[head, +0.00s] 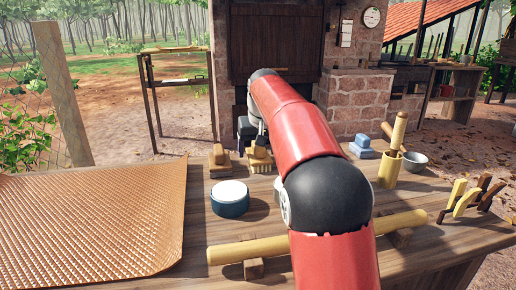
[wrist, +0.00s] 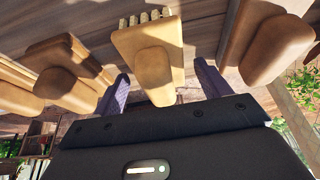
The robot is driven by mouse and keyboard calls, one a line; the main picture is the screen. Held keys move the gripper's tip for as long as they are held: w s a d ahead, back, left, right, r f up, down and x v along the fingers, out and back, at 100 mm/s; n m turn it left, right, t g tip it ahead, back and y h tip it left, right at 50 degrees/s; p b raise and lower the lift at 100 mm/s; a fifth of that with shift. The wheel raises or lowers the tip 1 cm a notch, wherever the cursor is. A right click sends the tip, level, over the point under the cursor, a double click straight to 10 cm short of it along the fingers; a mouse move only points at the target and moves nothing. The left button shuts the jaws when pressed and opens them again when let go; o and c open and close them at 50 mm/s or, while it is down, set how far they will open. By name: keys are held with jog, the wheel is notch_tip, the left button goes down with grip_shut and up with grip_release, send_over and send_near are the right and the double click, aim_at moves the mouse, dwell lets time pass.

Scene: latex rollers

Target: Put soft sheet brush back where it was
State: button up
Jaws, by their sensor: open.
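A wooden brush with pale tufts (wrist: 150,50), apparently the soft sheet brush, is between the two dark purple fingers of my gripper (wrist: 163,80) in the wrist view. The fingers are open, one on each side of its narrow end, with gaps visible. In the head view the brush (head: 259,160) sits on the table near its back edge, bristles facing the front. My gripper (head: 247,132) is just behind it there, partly hidden by my red and black arm.
Another wooden brush or block (head: 219,160) stands close to the left. A blue-sided round tin (head: 230,199), a copper-coloured textured sheet (head: 90,225), a wooden roller (head: 240,250), blue blocks (head: 362,148) and a mortar-like cup (head: 390,168) are on the table (head: 425,235).

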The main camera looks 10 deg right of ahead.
jog(key=v, duration=0.7)
jog(key=shift+s+a+r, duration=0.15)
jog(key=shift+s+r, duration=0.05)
jog(key=shift+s, duration=0.05)
